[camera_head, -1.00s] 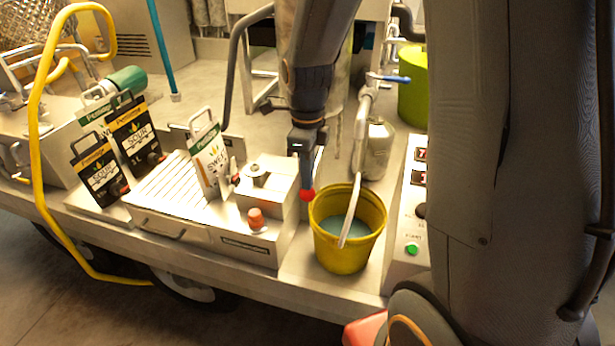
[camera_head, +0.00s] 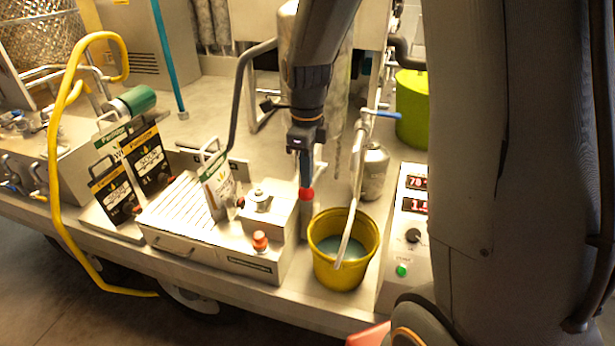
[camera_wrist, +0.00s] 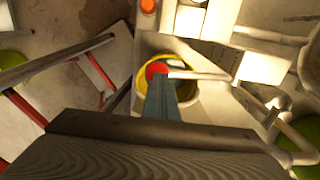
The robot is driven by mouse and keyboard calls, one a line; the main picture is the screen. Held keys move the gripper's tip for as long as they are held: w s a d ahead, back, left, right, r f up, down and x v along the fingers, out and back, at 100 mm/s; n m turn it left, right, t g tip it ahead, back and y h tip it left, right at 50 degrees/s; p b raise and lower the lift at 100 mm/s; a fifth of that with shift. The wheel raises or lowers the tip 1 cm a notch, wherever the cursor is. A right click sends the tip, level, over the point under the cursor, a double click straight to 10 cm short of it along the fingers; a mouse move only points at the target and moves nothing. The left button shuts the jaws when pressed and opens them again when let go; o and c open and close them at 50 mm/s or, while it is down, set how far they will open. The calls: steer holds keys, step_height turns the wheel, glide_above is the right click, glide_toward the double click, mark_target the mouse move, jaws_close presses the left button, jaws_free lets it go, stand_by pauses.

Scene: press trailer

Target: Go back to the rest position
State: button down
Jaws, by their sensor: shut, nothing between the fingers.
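My gripper (camera_head: 306,192) hangs from the arm in the middle of the head view, fingers pointing down. Its fingers are shut with nothing between them, and a red tip shows at their end. In the wrist view the gripper (camera_wrist: 158,72) appears over the rim area of a yellow bucket. In the head view the gripper is just left of and above that yellow bucket (camera_head: 325,268), beside the grey box (camera_head: 278,208) with the round knob. I cannot tell the exact gap between the fingertips and the box.
A metal pipe (camera_head: 352,205) with a blue-handled valve (camera_head: 380,114) reaches into the bucket. A control panel (camera_head: 408,235) with a green button is at right.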

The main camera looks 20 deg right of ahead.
stand_by(0.3)
steer(key=n, duration=0.2)
steer(key=s+n, duration=0.1)
steer(key=shift+s+r+n, duration=0.15)
steer(key=shift+s+n, duration=0.15)
steer(key=shift+n, duration=0.1)
steer(key=s+r+n+t, duration=0.1)
steer(key=s+n, duration=0.3)
steer(key=n, duration=0.7)
steer(key=s+n+t, duration=0.2)
steer(key=s+n, duration=0.3)
steer(key=n, duration=0.5)
step_height(320, 180, down, 12)
steer(key=g+b, duration=0.1)
steer(key=b, duration=0.9)
steer(key=shift+w+a+g+b, duration=0.3)
steer(key=shift+b, duration=0.05)
